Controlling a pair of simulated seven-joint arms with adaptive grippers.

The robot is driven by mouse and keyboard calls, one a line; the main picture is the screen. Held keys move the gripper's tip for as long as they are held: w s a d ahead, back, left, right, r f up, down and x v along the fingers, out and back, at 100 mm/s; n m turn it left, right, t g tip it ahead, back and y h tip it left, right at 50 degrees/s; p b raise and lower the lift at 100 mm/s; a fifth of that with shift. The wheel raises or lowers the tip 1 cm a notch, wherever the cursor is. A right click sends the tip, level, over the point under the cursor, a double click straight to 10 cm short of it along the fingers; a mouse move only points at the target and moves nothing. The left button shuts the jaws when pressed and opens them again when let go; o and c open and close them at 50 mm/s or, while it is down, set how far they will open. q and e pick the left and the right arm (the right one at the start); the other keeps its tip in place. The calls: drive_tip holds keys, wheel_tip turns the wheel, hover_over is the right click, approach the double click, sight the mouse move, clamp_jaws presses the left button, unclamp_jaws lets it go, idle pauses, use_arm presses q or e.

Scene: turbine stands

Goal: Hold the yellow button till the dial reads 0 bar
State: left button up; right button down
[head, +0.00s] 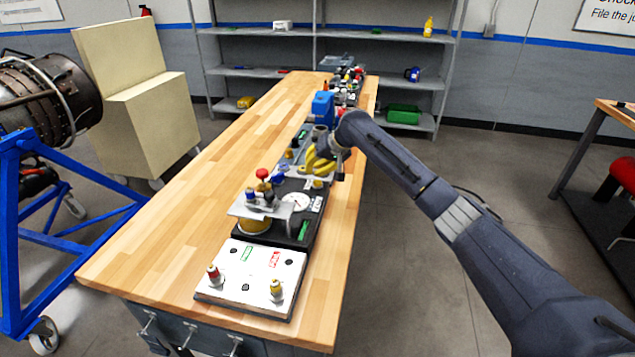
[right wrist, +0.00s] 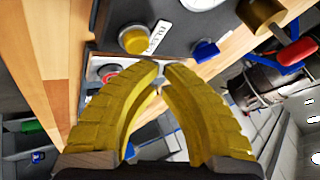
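The yellow button (right wrist: 135,39), a round cap on a grey base beside a white label, shows in the right wrist view on the dark panel. The white dial (head: 295,202) sits on the dark panel in the head view; its reading is too small to make out. My right gripper (head: 317,164) is above the panel just beyond the dial. In the right wrist view its yellow fingers (right wrist: 162,68) curve together, tips nearly meeting, with nothing between them. The button lies past the tips, apart from them in that picture. My left gripper is in neither view.
A white panel (head: 250,262) with red and yellow knobs lies at the bench's near end. A metal bracket (head: 262,207) with blue and red knobs stands left of the dial. A blue object (head: 322,108) stands behind the gripper. The wooden bench (head: 190,200) is clear on the left.

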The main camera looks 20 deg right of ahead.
drive_tip(key=shift+r, duration=2.35)
